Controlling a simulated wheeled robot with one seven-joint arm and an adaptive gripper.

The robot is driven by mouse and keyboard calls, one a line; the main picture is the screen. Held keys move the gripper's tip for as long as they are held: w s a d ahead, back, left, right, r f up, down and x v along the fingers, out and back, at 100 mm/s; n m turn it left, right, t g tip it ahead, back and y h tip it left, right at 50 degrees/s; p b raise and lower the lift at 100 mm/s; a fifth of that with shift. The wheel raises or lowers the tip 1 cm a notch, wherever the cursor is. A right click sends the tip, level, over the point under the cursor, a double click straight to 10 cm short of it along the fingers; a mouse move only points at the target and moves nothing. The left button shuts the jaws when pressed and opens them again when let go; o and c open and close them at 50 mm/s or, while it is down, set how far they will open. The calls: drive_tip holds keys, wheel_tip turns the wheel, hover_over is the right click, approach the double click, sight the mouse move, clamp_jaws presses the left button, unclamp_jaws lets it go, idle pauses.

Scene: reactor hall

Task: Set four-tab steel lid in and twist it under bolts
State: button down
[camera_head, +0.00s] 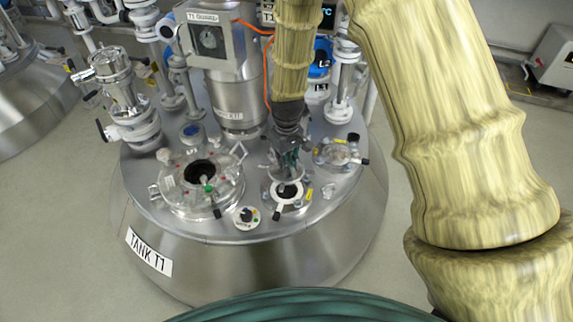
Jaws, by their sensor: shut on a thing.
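My gripper (286,170) points down over the tank top, right of the middle of the lid plate, at the end of my pale yellow sleeved arm. It is shut, and its fingers are small and dark in this view. Just below it is a small round port (290,204) with a pale ring, a dark centre and bolts around it. The steel lid in my gripper cannot be made out apart from the fingers and the port. Its tabs, and any gap between it and the port, cannot be told.
Left of the port stands a larger flanged manway (228,197) with a dark opening. A small round fitting (247,217) sits in front. Another flanged port (336,155) is close on the right. A gauge housing (212,42) and pipes rise behind. The tank (205,265) slopes down in front.

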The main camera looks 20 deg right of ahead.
drive_tip(key=shift+w+d+f+n, duration=0.15)
drive_tip(key=shift+f+n, duration=0.1)
drive_tip(key=shift+f, duration=0.45)
drive_tip(key=shift+w+f+n, duration=0.15)
drive_tip(key=shift+f+n, duration=0.1)
drive_tip(key=shift+f, duration=0.4)
wheel_tip(320, 180, down, 7)
drive_tip(key=b, duration=0.8)
drive_tip(key=shift+f, duration=0.15)
drive_tip(key=shift+f+p, duration=0.3)
drive_tip(key=shift+f, duration=0.05)
drive_tip(key=shift+r+p, duration=0.1)
drive_tip(key=shift+p, duration=0.2)
drive_tip(key=shift+n+p, duration=1.35)
drive_tip(key=shift+n, duration=0.85)
drive_tip(key=c, duration=1.4)
unclamp_jaws()
